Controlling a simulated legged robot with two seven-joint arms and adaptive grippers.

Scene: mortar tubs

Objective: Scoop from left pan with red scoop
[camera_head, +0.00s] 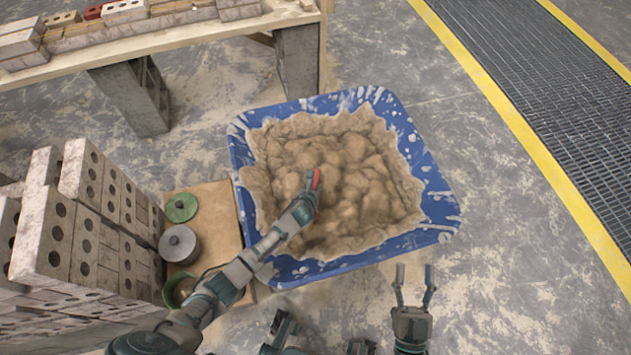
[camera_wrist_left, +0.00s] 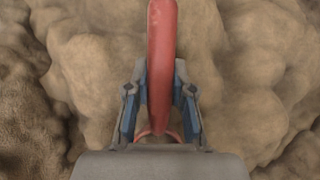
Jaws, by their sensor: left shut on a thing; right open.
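A blue tub (camera_head: 437,190) with splattered rims stands on the floor, filled with lumpy brown mortar (camera_head: 365,165). My left gripper (camera_head: 310,192) is over the mortar, left of the tub's middle, and is shut on the red scoop (camera_head: 315,180). In the left wrist view the scoop's red handle (camera_wrist_left: 161,60) runs up between the blue-padded fingers (camera_wrist_left: 160,105), with mortar close behind. The scoop's working end is hidden, so I cannot tell whether it touches the mortar. My right gripper (camera_head: 413,290) is open and empty, over the floor in front of the tub. Only one tub shows.
Stacked grey hollow bricks (camera_head: 85,220) stand at the left. A tan board (camera_head: 218,215) beside the tub bears a green lid (camera_head: 181,207) and a grey lidded pot (camera_head: 179,244). A wooden bench (camera_head: 150,40) with bricks is at the back left. Floor at the right is clear.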

